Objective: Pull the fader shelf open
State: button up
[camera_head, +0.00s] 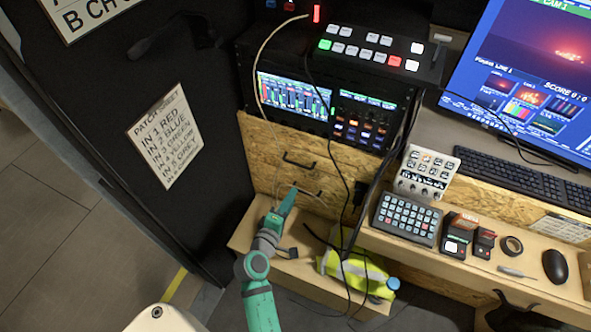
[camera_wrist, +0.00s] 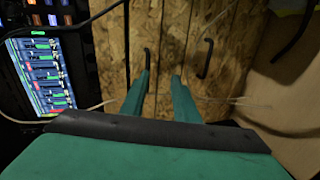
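Two dark bar handles sit on the chipboard front below the rack: an upper handle (camera_head: 298,161) and a lower handle (camera_head: 309,191). In the wrist view they appear as a left handle (camera_wrist: 147,60) and a right handle (camera_wrist: 206,57). A seam seems to run between them. Which one belongs to the fader shelf cannot be told. My gripper (camera_head: 291,190) points at this front, close to the handles. In the wrist view my gripper (camera_wrist: 162,76) is open and empty, its left fingertip overlapping the left handle in view. Contact cannot be told. The front looks flush.
A rack with a lit fader screen (camera_head: 293,96) is above the chipboard front. Loose cables hang beside the handles. A hi-vis vest (camera_head: 352,270) lies on the low ledge (camera_head: 262,236) below. A dark panel (camera_head: 100,110) stands left, and the desk with button devices (camera_head: 407,218) right.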

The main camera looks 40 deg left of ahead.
jog(key=w+a, duration=0.6)
jog(key=w, duration=0.5)
jog(key=shift+n+t, duration=0.3)
jog(key=shift+n, duration=0.1)
grip_shut()
